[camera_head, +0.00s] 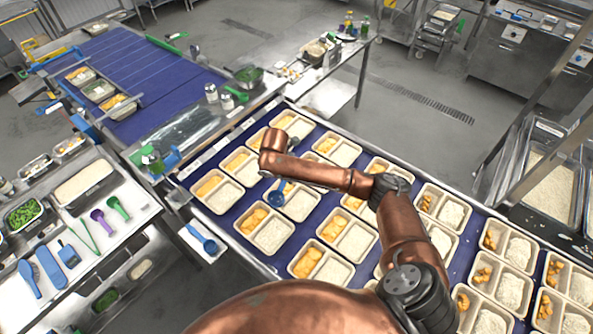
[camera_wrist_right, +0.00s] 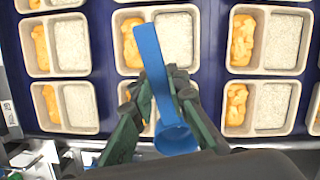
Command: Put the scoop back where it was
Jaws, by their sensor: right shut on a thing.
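My right gripper (camera_wrist_right: 158,98) is shut on a blue scoop (camera_wrist_right: 174,138). In the right wrist view its long flat handle (camera_wrist_right: 149,55) runs up past the fingers and its round cup sits low between them. In the head view the held scoop (camera_head: 281,188) shows small below my right wrist, above the trays on the blue belt. The gripper itself is mostly hidden there by the wrist. A second blue scoop (camera_head: 208,243) lies on a small white ledge (camera_head: 193,236) at the belt's left side. My left gripper is not in view.
Beige two-part trays (camera_head: 270,231) with orange food and rice fill the blue belt (camera_head: 236,210). At left, a side table (camera_head: 96,262) holds purple, green and blue utensils (camera_head: 97,214) and food pans. A rice bin (camera_head: 553,187) stands at right.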

